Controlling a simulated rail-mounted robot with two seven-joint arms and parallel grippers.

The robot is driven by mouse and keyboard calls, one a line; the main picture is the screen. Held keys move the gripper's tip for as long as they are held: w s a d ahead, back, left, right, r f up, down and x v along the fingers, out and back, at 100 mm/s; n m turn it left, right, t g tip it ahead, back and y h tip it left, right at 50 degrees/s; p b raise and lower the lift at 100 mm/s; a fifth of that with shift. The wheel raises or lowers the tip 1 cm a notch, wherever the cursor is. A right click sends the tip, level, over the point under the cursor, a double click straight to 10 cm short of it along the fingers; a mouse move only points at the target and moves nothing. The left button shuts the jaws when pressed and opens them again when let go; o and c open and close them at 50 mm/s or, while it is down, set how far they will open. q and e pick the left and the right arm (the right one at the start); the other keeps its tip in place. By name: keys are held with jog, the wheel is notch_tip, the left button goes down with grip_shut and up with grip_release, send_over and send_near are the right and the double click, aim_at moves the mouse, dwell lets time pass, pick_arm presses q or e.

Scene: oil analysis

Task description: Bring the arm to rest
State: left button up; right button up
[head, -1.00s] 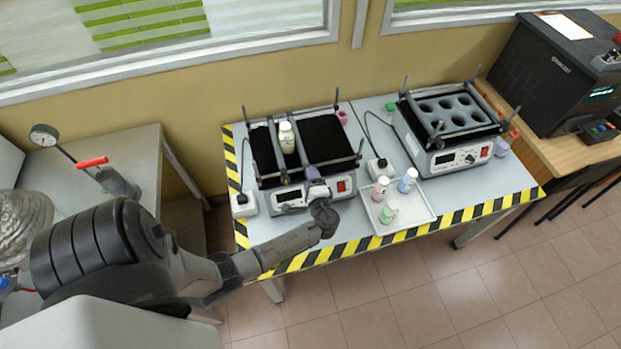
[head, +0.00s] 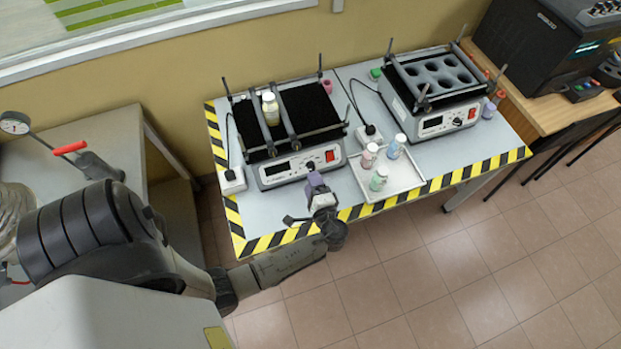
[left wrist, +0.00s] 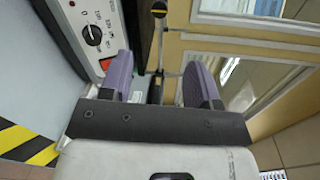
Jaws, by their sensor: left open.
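My left gripper (head: 316,192) is over the front edge of the striped table, just in front of the left shaker. Its purple fingers are apart and empty in the left wrist view (left wrist: 160,82). The left shaker (head: 300,168) has a black top with bars. A small bottle with a pale cap (head: 270,108) stands on it between two bars. The shaker's dial and red switch show at the upper left of the left wrist view (left wrist: 92,35). My right gripper is in neither view.
A white tray (head: 408,188) with a pink (head: 370,155), a blue (head: 395,147) and a green bottle (head: 378,179) stands right of my gripper. A second shaker (head: 440,125) with round holes stands further right. Open floor (head: 450,270) lies in front of the table.

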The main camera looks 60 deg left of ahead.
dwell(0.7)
pick_arm(q)
jog(key=s+d+r+n+t+h, duration=0.1)
jog(key=s+d+r+n+h, duration=0.15)
jog(key=d+h, duration=0.45)
jog(key=s+d+r+n+h, duration=0.1)
jog(key=d+r+n+h, duration=0.15)
jog(key=d+h, duration=0.4)
jog(key=s+a+f+m+g+h, duration=0.1)
jog(key=s+a+m+g+h, duration=0.15)
jog(key=s, duration=1.05)
jog(key=w+p+v, duration=0.2)
jog(key=p+v, duration=0.7)
jog(key=p, duration=0.1)
jog(key=w+r+p+v, duration=0.1)
jog(key=w+p+v, duration=0.1)
jog(key=p+v, duration=0.8)
jog(key=shift+w+d+r+t+h, duration=0.15)
jog(key=shift+w+r+t+h, duration=0.2)
jog(key=shift+t, duration=0.1)
